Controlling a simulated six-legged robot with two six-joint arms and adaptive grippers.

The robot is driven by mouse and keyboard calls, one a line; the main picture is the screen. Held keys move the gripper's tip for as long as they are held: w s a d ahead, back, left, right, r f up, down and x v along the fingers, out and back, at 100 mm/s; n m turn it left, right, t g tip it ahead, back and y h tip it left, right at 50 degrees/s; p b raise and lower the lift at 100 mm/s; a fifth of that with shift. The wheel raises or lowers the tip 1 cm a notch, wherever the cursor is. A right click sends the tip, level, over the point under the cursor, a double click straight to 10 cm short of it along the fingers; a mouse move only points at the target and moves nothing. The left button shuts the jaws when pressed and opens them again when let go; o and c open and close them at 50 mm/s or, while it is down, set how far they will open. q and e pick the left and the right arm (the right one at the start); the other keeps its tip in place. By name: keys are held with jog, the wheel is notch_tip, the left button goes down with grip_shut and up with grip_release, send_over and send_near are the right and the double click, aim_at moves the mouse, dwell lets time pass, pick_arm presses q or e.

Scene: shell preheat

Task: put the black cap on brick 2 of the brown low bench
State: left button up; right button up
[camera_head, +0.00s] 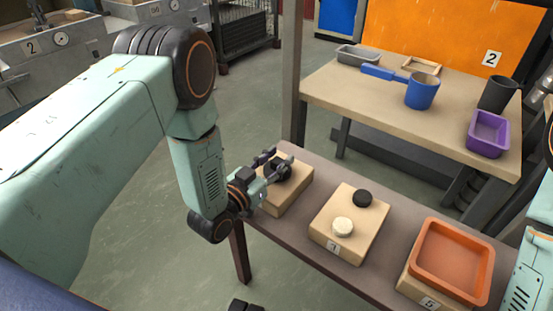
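The brown low bench (296,247) runs from centre to lower right with wooden bricks on it. My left gripper (275,166) is over the leftmost brick (293,196); its fingers look apart. Dark shapes at the fingertips hide whether a cap is between them, and that brick's number does not show. A round black cap (362,198) lies on the middle brick (372,229), behind a cream round piece (342,227). The middle brick's label is hard to read. My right gripper is out of view; only part of my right arm shows at the right edge.
An orange tray (453,262) sits on the right brick, marked 5. Behind, a table (385,105) holds a grey tray (357,56), a blue mug (422,91), a dark cup (497,93) and a purple tray (488,134). A post (291,75) stands behind the bench's left end.

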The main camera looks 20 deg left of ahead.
pick_arm(q)
jog(key=shift+o, duration=0.5)
jog(key=shift+s+f, duration=0.15)
jog(key=shift+f, duration=0.25)
jog(key=shift+r, duration=0.1)
jog(key=shift+r+p, duration=0.35)
jog(key=shift+p, duration=0.05)
jog(key=p+v, duration=0.4)
jog(key=v, duration=0.7)
jog(key=shift+s+a+r, duration=0.2)
jog(key=shift+s+r, duration=0.15)
jog(key=shift+r, duration=0.05)
jog(key=shift+f, duration=0.1)
